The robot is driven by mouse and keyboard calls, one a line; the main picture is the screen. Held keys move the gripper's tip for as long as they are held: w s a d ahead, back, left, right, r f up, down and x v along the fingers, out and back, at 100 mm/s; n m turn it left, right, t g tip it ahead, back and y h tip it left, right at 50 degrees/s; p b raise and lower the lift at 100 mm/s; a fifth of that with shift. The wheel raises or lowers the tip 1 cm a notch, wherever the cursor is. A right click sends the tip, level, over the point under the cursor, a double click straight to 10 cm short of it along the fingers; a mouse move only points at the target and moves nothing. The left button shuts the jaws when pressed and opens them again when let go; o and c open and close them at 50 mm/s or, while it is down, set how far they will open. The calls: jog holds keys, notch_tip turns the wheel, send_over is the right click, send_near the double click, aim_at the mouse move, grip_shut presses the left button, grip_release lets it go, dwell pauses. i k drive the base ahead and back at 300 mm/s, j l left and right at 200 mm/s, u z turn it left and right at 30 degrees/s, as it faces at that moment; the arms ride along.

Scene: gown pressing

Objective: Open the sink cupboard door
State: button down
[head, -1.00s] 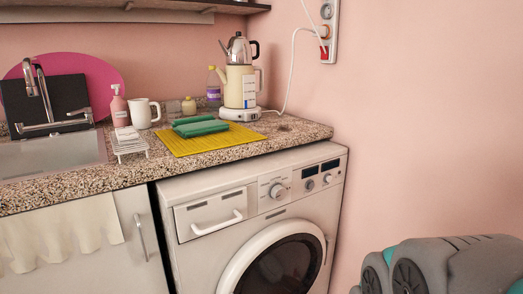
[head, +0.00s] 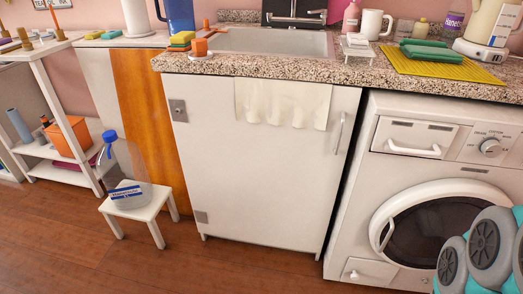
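The sink cupboard door (head: 255,178) is a white panel under the sink (head: 262,42), in the middle of the head view. It is shut. Its vertical metal handle (head: 340,133) is near its upper right edge, and hinges (head: 178,111) show on its left edge. A cream cloth (head: 283,103) hangs over the top of the door. Part of my grey and teal arm shows at the lower right, in front of the washing machine. My gripper itself is not in view.
A washing machine (head: 357,190) stands right of the cupboard. A small white stool (head: 142,207) with a clear blue-capped bottle (head: 124,172) stands at the left, near the hinge side. A white shelf unit (head: 62,110) is further left. The wooden floor (head: 250,271) before the door is clear.

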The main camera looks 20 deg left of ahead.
aim_at(263, 160)
jog(key=u, duration=1.1)
jog(key=j+z, duration=0.4)
jog(key=j, duration=0.35)
jog(key=j+z, duration=0.4)
jog(key=j, duration=0.4)
